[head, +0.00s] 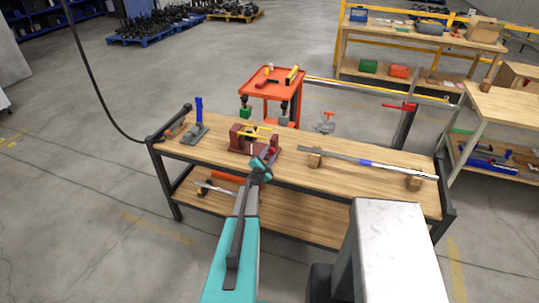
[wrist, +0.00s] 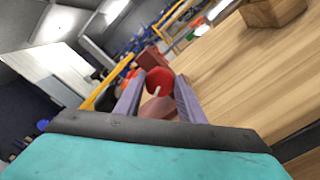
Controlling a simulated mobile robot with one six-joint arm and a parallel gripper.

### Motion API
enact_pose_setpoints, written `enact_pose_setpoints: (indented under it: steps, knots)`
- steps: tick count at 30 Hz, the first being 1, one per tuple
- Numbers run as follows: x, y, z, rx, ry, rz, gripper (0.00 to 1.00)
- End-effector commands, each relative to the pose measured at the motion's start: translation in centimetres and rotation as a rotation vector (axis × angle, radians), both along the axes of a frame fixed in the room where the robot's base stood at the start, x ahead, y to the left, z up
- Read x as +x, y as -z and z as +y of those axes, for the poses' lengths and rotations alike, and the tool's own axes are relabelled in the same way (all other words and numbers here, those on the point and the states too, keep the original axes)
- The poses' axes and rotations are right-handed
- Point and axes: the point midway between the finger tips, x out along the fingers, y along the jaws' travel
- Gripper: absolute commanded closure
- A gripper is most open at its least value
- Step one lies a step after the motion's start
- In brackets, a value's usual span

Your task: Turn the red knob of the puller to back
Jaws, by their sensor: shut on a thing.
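The puller (head: 238,143), a dark red block-like body with a yellow bar across it, stands on the wooden workbench left of the middle. Its red knob (wrist: 160,77) is round and has a small white mark pointing toward the lower left in the wrist view. My gripper (wrist: 158,95) has one finger on each side of the knob and is shut on it. In the head view my gripper (head: 268,163) is at the puller's right front side. The knob is mostly hidden there by the gripper.
A blue-handled tool on a grey base (head: 193,135) stands left of the puller. A long bar (head: 345,159) rests on wooden blocks to the right. An orange cart (head: 272,80) stands behind the bench. The bench top between is clear.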

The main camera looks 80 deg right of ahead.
Motion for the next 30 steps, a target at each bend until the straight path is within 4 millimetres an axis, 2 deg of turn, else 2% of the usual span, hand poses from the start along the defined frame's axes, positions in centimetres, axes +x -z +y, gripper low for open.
enact_pose_setpoints:
  steps: [1, 9, 23, 24, 26, 30]
  knots:
    - [-0.05, 0.52, 0.26, 0.012, 0.0, 0.023, 0.87]
    - [-0.02, 0.52, 0.27, 0.03, 0.0, 0.113, 0.87]
    - [-0.04, 0.54, 0.27, 0.034, -0.001, 0.128, 0.87]
    - [-0.03, 0.53, 0.27, 0.034, -0.001, 0.128, 0.58]
    - [-0.01, 0.45, 0.23, 0.032, -0.001, 0.128, 0.48]
    - [-0.01, 0.28, 0.14, 0.029, 0.0, 0.129, 0.46]
